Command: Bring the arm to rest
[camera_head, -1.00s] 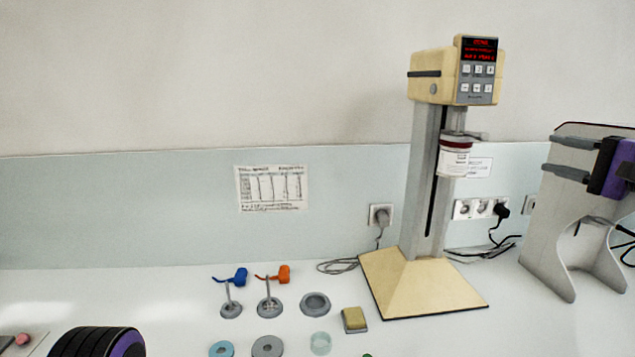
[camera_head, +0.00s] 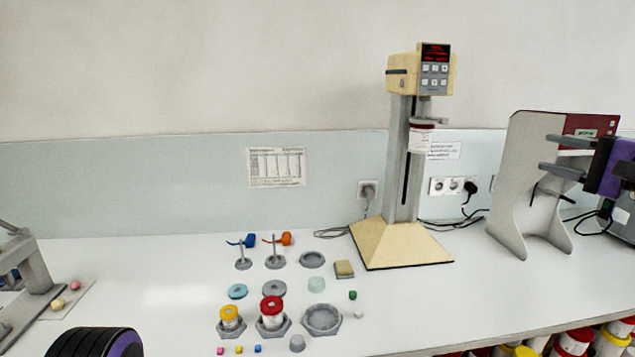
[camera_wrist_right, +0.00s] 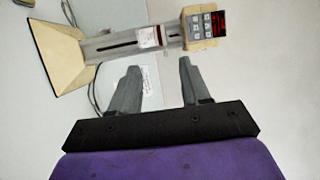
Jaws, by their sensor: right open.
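My right gripper (camera_head: 562,156) is at the right of the head view, raised in front of the grey stand with the dark red top. Its two grey fingers are apart with nothing between them. In the right wrist view the open fingers (camera_wrist_right: 158,88) point toward the cream mill, with a gap between them. The cream mill (camera_head: 387,243) stands upright on the bench, apart from the gripper, with a white jar with a red lid (camera_head: 421,138) held on its column.
Beside the mill are blue and orange stirrers (camera_head: 275,262), rings (camera_head: 312,260), jars with yellow (camera_head: 230,317) and red lids (camera_head: 271,311), and an empty hexagonal holder (camera_head: 322,320). The grey stand (camera_head: 512,190) is behind the right gripper.

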